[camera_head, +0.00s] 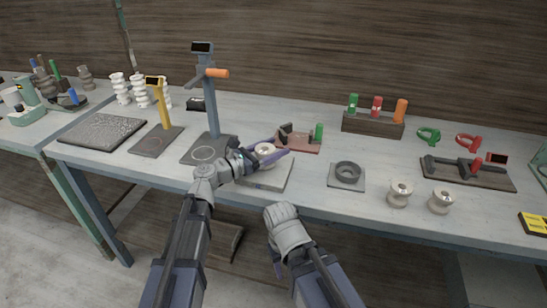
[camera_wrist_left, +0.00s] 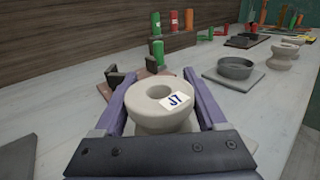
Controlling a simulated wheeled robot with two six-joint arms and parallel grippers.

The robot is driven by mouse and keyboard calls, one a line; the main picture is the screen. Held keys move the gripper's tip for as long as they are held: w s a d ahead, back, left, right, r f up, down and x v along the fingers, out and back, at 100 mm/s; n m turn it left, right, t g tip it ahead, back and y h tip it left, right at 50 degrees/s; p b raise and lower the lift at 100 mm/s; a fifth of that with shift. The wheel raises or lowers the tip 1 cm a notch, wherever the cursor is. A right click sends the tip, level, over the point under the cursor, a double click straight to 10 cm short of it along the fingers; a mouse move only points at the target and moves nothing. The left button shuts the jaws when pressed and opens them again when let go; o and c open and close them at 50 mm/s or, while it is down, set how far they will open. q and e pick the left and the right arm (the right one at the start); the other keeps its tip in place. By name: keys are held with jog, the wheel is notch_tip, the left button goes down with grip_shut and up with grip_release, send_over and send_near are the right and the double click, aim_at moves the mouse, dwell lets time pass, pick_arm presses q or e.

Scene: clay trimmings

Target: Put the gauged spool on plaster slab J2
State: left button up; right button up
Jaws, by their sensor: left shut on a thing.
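My left gripper (camera_head: 266,151) is shut on a pale spool (camera_head: 264,149), with its purple fingers on either side. The spool also shows upright in the left wrist view (camera_wrist_left: 160,104), with a hole in its top and a tag that reads J7. In the head view it is over a pale slab (camera_head: 270,181); I cannot tell whether it touches the slab. No mark on the slab is readable. My right gripper (camera_head: 273,243) hangs in front of the table's edge; its fingers are mostly hidden.
Two similar spools (camera_head: 399,194) stand at the right, near a square block with a dark ring (camera_head: 347,175). A gauge with a tall post (camera_head: 211,100) stands left of the slab. A reddish-brown fixture (camera_head: 298,142) is just behind it.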

pick_arm(q)
jog(key=shift+f, duration=0.6)
jog(key=shift+r, duration=0.15)
pick_arm(e)
jog(key=shift+f, duration=0.4)
pick_arm(q)
jog(key=o, duration=1.6)
pick_arm(e)
jog(key=shift+f, duration=0.15)
pick_arm(q)
jog(key=v, duration=1.2)
jog(key=shift+s, duration=0.1)
